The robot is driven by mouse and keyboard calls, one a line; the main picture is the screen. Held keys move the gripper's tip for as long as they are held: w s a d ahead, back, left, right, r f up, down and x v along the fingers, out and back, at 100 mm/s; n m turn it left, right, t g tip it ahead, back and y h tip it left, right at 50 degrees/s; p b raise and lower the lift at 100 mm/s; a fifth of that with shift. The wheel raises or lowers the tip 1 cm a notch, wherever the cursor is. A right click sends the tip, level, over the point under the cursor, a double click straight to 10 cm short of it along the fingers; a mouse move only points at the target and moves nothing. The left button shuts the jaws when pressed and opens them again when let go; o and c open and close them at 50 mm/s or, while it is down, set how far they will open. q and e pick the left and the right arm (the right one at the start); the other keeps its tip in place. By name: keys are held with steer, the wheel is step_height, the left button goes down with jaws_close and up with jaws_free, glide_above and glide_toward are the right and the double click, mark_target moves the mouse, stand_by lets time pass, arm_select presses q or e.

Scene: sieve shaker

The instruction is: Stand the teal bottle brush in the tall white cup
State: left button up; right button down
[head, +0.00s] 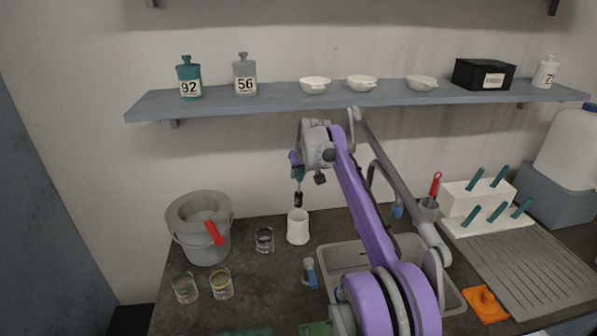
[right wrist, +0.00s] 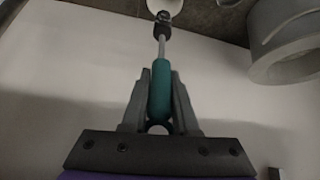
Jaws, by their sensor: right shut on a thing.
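My right gripper (head: 297,167) is shut on the teal handle of the bottle brush (head: 298,198). The brush hangs upright, its dark head pointing down, directly above the mouth of the tall white cup (head: 298,229). The head's tip is close to the rim; I cannot tell whether it is inside. In the right wrist view the gripper fingers (right wrist: 160,78) clasp the teal handle of the brush (right wrist: 160,98), and part of the white cup (right wrist: 166,5) shows beyond the brush head. The cup stands upright on the dark counter. My left gripper is not in view.
A grey bucket (head: 188,243) with a red-handled tool and a glass beaker (head: 264,240) stand left of the cup. Two more beakers stand nearer. The sink (head: 335,255) is to the right, and a shelf (head: 230,107) runs above.

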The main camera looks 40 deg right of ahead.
mark_target(299, 194)
steer(key=shift+f+b, duration=1.5)
steer(key=shift+f, duration=0.25)
steer(key=f+b, duration=0.1)
steer(key=f, duration=0.1)
steer(key=w+f+b, duration=0.1)
steer(key=b, duration=0.1)
steer(key=shift+d+f, duration=0.2)
steer(key=shift+f, duration=0.2)
steer(key=shift+w+d+f, duration=0.1)
steer(key=shift+w+f, duration=0.05)
steer(key=shift+f, duration=0.55)
steer(key=shift+w+d+f, duration=0.1)
steer(key=shift+f, duration=0.6)
steer(key=c, duration=0.6)
jaws_free()
steer(key=shift+r, duration=0.15)
